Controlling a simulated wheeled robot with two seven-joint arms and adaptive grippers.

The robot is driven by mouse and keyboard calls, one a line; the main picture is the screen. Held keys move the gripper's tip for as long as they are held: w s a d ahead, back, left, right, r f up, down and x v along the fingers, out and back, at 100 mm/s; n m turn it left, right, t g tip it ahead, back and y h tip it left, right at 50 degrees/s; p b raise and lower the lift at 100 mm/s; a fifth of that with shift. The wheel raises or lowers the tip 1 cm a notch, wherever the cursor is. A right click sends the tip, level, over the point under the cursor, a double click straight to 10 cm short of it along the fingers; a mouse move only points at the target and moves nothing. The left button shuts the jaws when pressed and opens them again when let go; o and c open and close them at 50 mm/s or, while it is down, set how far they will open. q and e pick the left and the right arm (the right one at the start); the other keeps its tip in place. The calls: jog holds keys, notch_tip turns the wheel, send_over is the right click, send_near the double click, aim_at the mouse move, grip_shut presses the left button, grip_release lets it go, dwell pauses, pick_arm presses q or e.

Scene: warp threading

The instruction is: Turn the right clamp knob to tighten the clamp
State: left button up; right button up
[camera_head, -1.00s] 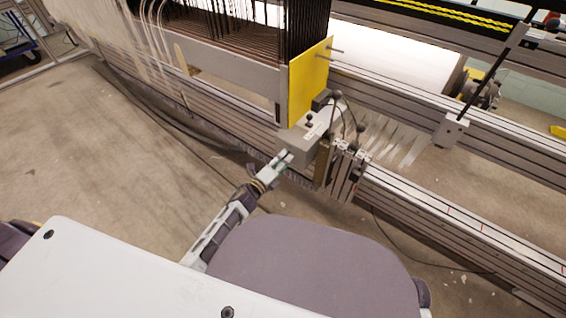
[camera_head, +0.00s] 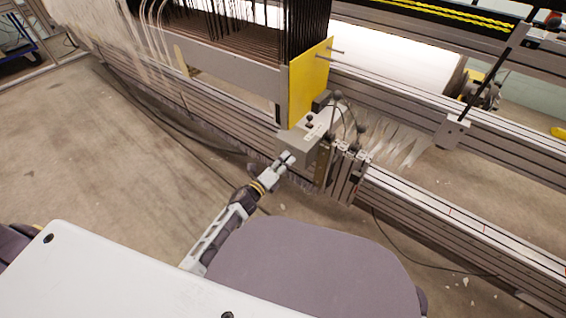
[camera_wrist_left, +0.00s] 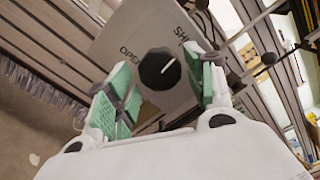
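The round black knob (camera_wrist_left: 160,68) sits on the face of a grey box (camera_wrist_left: 140,30) in the left wrist view. Its white pointer line tilts to the upper right, towards lettering that begins "SH"; "OPEN" is printed at its left. My left gripper (camera_wrist_left: 163,95) is open, with a green-padded finger on each side of the knob and visible gaps between. In the head view, my left gripper (camera_head: 286,160) is at the front face of the grey box (camera_head: 296,146); the knob cannot be made out there. My right gripper is not in view.
A yellow plate (camera_head: 309,82) stands behind the box. Upright metal clamps (camera_head: 345,172) and ball-ended levers (camera_head: 337,97) stand close at its right. A long grey rail (camera_head: 450,215) runs to the lower right. The floor (camera_head: 120,160) at left is mostly clear.

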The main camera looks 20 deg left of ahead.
pick_arm(q)
jog(key=shift+s, duration=0.1)
dwell(0.4)
jog(key=shift+v, duration=5.85)
jog(key=shift+r, duration=0.1)
